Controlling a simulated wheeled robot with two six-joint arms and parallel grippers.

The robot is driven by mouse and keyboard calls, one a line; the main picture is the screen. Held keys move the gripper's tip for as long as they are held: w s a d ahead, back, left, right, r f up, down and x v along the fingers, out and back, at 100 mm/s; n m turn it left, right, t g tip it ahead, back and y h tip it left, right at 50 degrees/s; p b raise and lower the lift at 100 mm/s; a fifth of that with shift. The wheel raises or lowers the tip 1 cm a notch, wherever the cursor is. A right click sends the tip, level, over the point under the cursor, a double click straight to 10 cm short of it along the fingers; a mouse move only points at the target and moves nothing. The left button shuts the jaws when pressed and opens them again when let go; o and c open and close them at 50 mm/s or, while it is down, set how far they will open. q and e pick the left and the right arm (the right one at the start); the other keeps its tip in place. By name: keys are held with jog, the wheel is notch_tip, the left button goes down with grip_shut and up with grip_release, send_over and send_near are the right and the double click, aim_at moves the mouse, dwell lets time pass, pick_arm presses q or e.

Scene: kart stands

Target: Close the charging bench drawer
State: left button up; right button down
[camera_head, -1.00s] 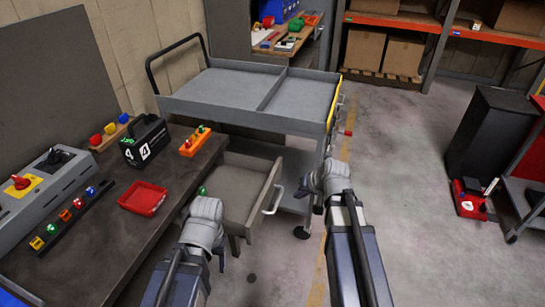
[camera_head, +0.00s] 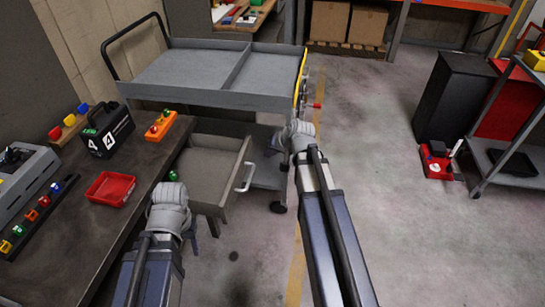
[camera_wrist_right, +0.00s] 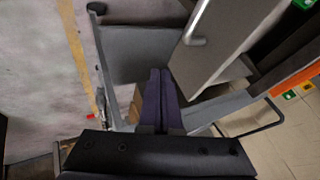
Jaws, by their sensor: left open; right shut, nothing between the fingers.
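The charging bench (camera_head: 85,225) runs along the left in the head view. Its drawer (camera_head: 208,172) is pulled out, grey and seemingly empty, with a pale bar handle (camera_head: 246,178) on its front. In the right wrist view the drawer handle (camera_wrist_right: 195,25) shows on the drawer front (camera_wrist_right: 230,35), beyond the fingers and to their right. My right gripper (camera_head: 277,143) is shut and empty, right of the handle and apart from it. Its fingers (camera_wrist_right: 160,98) are together in the wrist view. My left gripper (camera_head: 192,236) is open, below the drawer's near corner in the picture, partly hidden by its wrist.
A grey cart (camera_head: 215,75) stands just behind the drawer. The bench top bears a red tray (camera_head: 110,188), a black case (camera_head: 107,132) and an orange block (camera_head: 160,127). A black cabinet (camera_head: 452,100) and another cart (camera_head: 510,165) stand right. The middle floor is clear.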

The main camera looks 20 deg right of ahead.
aim_at(249, 157)
pick_arm(q)
jog(key=shift+f+b, duration=1)
jog(key=shift+f, duration=0.55)
pick_arm(e)
jog(key=shift+w+a+f, duration=0.5)
jog(key=shift+w+a, duration=0.2)
jog(key=shift+w, duration=0.05)
jog(key=shift+w+a+f, duration=0.5)
jog(key=shift+w+a, duration=0.15)
jog(key=shift+w, duration=0.05)
jog(key=shift+w+a+f, duration=0.5)
jog(key=shift+w+a, duration=0.2)
jog(key=shift+w, duration=0.05)
jog(key=shift+w+a, duration=0.1)
jog(key=w+a, duration=0.3)
jog(key=a, duration=0.2)
jog(key=w+a, duration=0.4)
jog(key=a, duration=0.2)
jog(key=w+a, duration=0.4)
jog(key=a, duration=0.1)
jog(key=shift+a, duration=0.15)
